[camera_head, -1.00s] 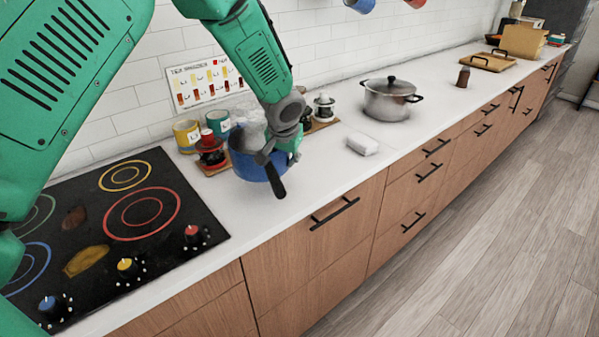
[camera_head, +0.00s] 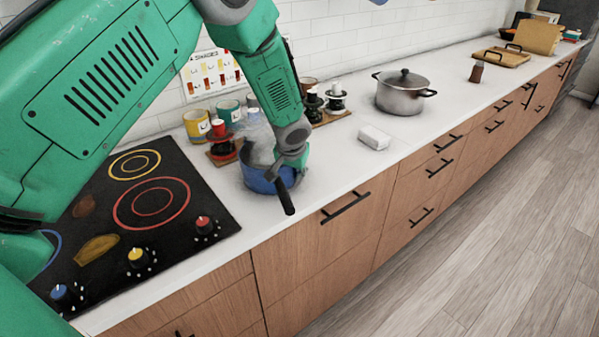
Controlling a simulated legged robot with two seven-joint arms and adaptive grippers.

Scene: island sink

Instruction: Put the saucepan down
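The blue saucepan (camera_head: 257,184) is at the counter's front part, just right of the cooktop, with its black handle (camera_head: 286,198) pointing toward the front edge. Its base looks at or very near the white countertop (camera_head: 330,170); exact contact is hard to tell. My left gripper (camera_head: 281,172) comes down from above and is at the handle's root, seemingly shut on it. The fingertips are partly hidden by the wrist and the pan. Something pale and translucent rises behind the pan's rim. My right gripper is not in view.
The cooktop (camera_head: 130,225) with coloured rings and knobs is to the left. Mugs (camera_head: 197,124) and a small dark rack of items (camera_head: 222,150) stand behind the pan. A white block (camera_head: 374,137) and a steel pot (camera_head: 403,92) are to the right. Counter between pan and block is clear.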

